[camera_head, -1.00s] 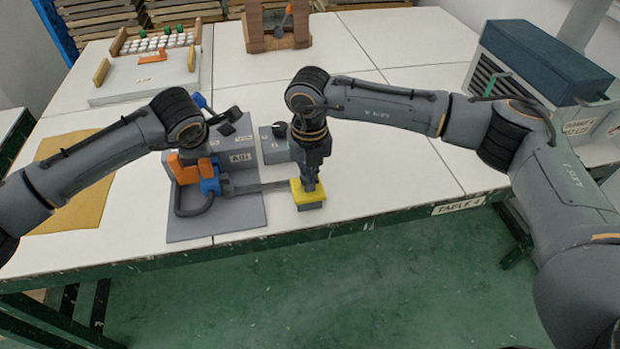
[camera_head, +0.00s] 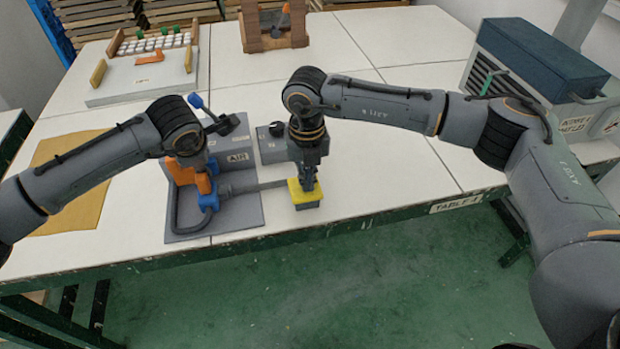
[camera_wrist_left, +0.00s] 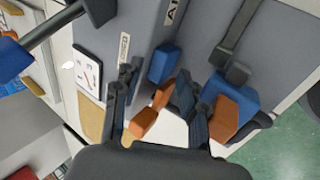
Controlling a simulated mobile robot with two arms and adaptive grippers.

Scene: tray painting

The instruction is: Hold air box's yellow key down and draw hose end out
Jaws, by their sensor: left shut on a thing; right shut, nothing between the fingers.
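The grey air box (camera_head: 238,157) with its AIR label stands on a grey plate (camera_head: 245,213). The yellow key (camera_head: 305,194) is at the end of a bar near the table's front edge. My right gripper (camera_head: 306,182) is shut and empty, its tips down on the key, seemingly touching it. My left gripper (camera_head: 203,172) is shut on the hose end, whose orange part (camera_wrist_left: 147,120) shows between the fingers in the left wrist view. A blue part (camera_head: 208,200) joins the dark hose (camera_head: 173,212) below. My gripper partly hides where hose end and box meet.
A blue-knobbed lever (camera_head: 196,101) rises from the box top. A yellow mat (camera_head: 75,185) lies left, and a white tray (camera_head: 150,78) is behind. A brick-coloured stand (camera_head: 273,40) is at the back, and a vented box (camera_head: 540,70) at the right. The table's right middle is clear.

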